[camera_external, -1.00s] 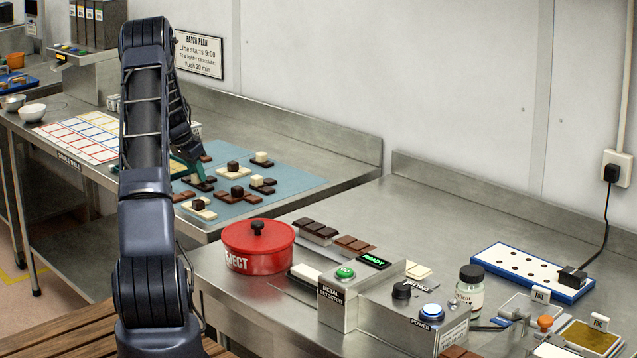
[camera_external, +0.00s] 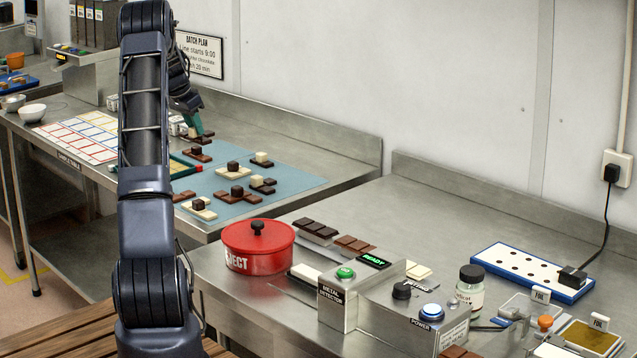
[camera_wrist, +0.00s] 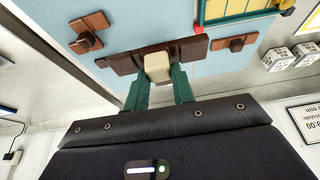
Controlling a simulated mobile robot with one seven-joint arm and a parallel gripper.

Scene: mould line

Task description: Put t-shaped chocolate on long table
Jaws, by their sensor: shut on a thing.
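My gripper (camera_external: 202,131) is above the far edge of the blue mat on the left steel table. Its green fingers are shut on the cream cube of a dark brown chocolate piece (camera_external: 197,139), also seen in the wrist view (camera_wrist: 125,60). The piece has a long bar under the cube; its full outline is partly hidden, so I cannot confirm a T shape. It appears raised off the mat. Several other brown and white chocolate pieces lie on the blue mat (camera_external: 300,180). No label reads long table; the left steel table (camera_external: 255,130) carries a "sample table" label.
A green-edged tray (camera_external: 188,170) lies on the mat, partly behind my arm. A red lidded pot (camera_external: 258,248) and metal detector box (camera_external: 337,300) stand on the right steel table (camera_external: 430,215). Bare steel shows behind the mat. The wall rises behind both tables.

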